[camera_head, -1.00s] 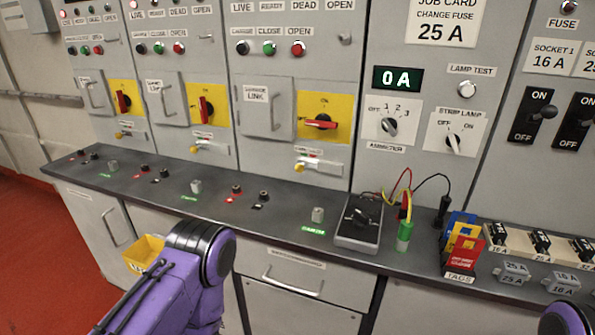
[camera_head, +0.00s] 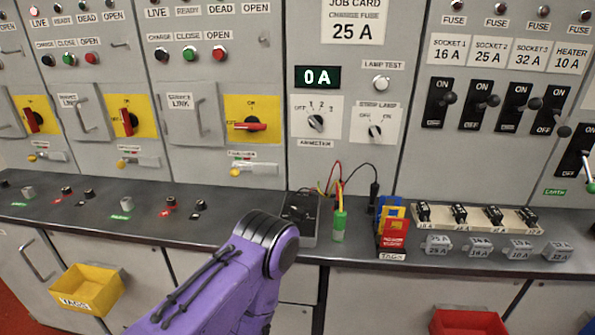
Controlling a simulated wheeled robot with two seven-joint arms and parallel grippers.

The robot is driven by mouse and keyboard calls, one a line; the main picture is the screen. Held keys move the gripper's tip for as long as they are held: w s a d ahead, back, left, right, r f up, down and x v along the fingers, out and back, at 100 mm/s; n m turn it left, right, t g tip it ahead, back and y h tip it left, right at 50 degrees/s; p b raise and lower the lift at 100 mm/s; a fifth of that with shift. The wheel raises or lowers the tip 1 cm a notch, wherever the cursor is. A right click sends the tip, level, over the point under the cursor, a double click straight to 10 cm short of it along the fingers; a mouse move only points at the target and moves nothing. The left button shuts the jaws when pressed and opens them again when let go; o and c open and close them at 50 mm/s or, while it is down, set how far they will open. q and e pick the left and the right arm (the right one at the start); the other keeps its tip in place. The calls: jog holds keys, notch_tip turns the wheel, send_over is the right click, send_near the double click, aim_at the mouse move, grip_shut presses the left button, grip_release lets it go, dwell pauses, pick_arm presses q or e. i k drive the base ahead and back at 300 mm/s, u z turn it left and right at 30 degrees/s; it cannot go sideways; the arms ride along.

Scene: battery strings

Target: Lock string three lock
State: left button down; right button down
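The rightmost string panel in view has a red rotary handle (camera_head: 250,125) lying level on a yellow plate (camera_head: 268,104). Below it is a small pale lock bar (camera_head: 258,169) with a yellow knob (camera_head: 236,172) at its left end, under a red label too small to read. I take this as the string three lock; no string number is legible. My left arm's purple link rises from the bottom middle, in front of the bench. Neither gripper is in view.
The dark bench (camera_head: 150,228) runs below the panels. A yellow bin (camera_head: 88,290) and a red bin (camera_head: 468,322) are lower down.

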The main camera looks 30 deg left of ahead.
aim_at(234, 172)
jog(key=z, duration=1.15)
jog(key=k, duration=1.25)
jog(key=u, duration=2)
jog(key=i, duration=0.5)
jog(key=z, duration=0.05)
